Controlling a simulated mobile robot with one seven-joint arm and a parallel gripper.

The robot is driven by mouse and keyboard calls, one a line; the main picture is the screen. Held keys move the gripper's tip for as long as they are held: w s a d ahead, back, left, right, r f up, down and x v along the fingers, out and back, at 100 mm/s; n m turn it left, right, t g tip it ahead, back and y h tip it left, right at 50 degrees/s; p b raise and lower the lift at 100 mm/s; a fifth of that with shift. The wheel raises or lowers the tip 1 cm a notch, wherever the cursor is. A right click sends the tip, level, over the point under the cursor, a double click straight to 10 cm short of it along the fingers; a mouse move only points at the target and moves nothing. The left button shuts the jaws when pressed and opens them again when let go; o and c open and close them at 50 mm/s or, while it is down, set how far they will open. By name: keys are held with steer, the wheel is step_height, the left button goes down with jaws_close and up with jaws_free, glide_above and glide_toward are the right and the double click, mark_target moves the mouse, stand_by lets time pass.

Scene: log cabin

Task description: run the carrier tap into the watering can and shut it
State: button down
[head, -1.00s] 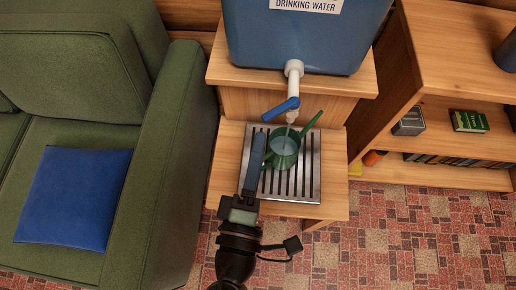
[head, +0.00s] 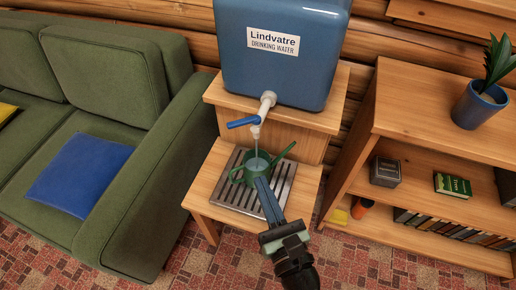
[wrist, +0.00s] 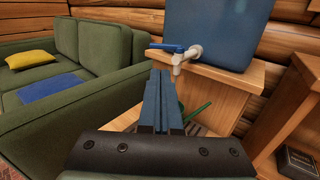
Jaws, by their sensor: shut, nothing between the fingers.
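The blue carrier (head: 285,70), labelled "Lindvatre drinking water", stands on the upper wooden step. Its white tap (head: 266,103) has a blue lever (head: 243,122) that points out sideways to the left. A thin pale stream (head: 256,142) runs from the spout down into the green watering can (head: 240,174). Pale water shows inside the can, which stands upright on the slotted metal tray (head: 228,193). My gripper (head: 262,184) is shut and empty, in front of the can and below the tap; contact with the can is unclear. In the wrist view its fingers (wrist: 162,85) hide most of the can.
A green sofa (head: 175,130) with a blue cushion (head: 78,175) is on the left. A wooden shelf (head: 430,145) with books and a potted plant (head: 480,100) is on the right. Open air lies around the tap's lever.

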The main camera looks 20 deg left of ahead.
mark_target(232, 128)
steer(key=x, duration=1.4)
steer(key=shift+a, duration=0.25)
steer(key=shift+s, duration=0.1)
steer(key=shift+w+a, duration=0.3)
steer(key=shift+a, duration=0.5)
steer(key=shift+w+a+f, duration=0.1)
steer(key=shift+w+a, duration=0.15)
steer(key=shift+a, duration=0.05)
steer(key=shift+s, duration=0.1)
